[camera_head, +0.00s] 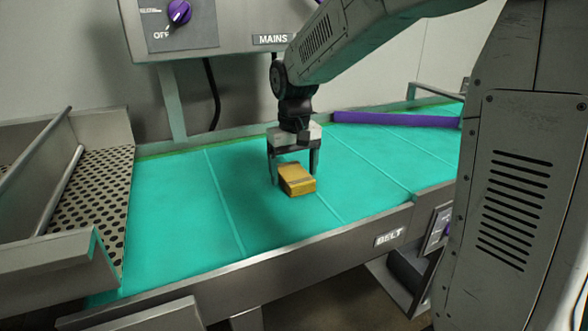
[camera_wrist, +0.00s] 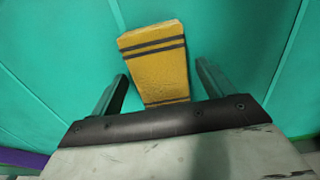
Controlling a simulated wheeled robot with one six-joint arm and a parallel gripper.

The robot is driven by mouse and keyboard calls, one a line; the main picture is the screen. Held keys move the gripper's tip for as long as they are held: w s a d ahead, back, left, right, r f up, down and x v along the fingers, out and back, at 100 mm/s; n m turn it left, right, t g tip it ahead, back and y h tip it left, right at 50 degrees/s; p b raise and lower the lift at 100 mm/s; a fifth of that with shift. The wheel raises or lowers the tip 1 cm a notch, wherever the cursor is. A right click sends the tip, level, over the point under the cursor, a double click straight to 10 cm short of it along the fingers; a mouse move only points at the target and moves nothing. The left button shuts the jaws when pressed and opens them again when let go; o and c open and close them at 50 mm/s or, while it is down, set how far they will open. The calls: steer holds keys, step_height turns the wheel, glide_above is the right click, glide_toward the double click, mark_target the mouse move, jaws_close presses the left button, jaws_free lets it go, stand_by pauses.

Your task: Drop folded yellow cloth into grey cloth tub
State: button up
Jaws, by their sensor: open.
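The folded yellow cloth (camera_head: 297,180) lies on the green belt (camera_head: 190,215) in the head view. It is a small block with dark stripes, also seen in the wrist view (camera_wrist: 155,65). My gripper (camera_head: 294,180) is above and around the cloth, pointing down. Its fingers are open, one on each side, and in the wrist view (camera_wrist: 162,80) there is a gap between each finger and the cloth. Whether the cloth's underside rests fully on the belt is hard to tell. No grey cloth tub is visible in either view.
A perforated metal tray (camera_head: 95,190) with rails stands at the left end of the belt. A purple bar (camera_head: 395,119) crosses the belt at the back right. A control box with a purple knob (camera_head: 179,12) hangs behind. The belt left of the cloth is clear.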

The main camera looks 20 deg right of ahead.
step_height(320, 180, up, 12)
steer(key=s, duration=1.5)
steer(key=shift+s+f+t, duration=0.15)
steer(key=shift+f+t, duration=0.2)
steer(key=shift+t, duration=0.05)
steer(key=shift+o, duration=0.6)
steer(key=s+f, duration=0.6)
steer(key=s, duration=0.6)
steer(key=shift+s+d+f+t, duration=0.15)
steer(key=shift+s+f+t, duration=0.05)
steer(key=shift+f+t, duration=0.1)
steer(key=g, duration=0.1)
glide_toward(293, 173)
steer(key=s+f, duration=0.4)
steer(key=s, duration=0.1)
steer(key=shift+d, duration=0.1)
steer(key=shift+t, duration=0.3)
steer(key=w, duration=0.2)
steer(key=w+r, duration=0.1)
steer(key=w, duration=0.1)
steer(key=shift+w+r, duration=0.2)
steer(key=shift+w, duration=0.1)
steer(key=shift+w+r, duration=0.2)
steer(key=shift+w, duration=0.15)
step_height(293, 173, down, 7)
steer(key=shift+w+f, duration=0.1)
steer(key=shift+f, duration=0.15)
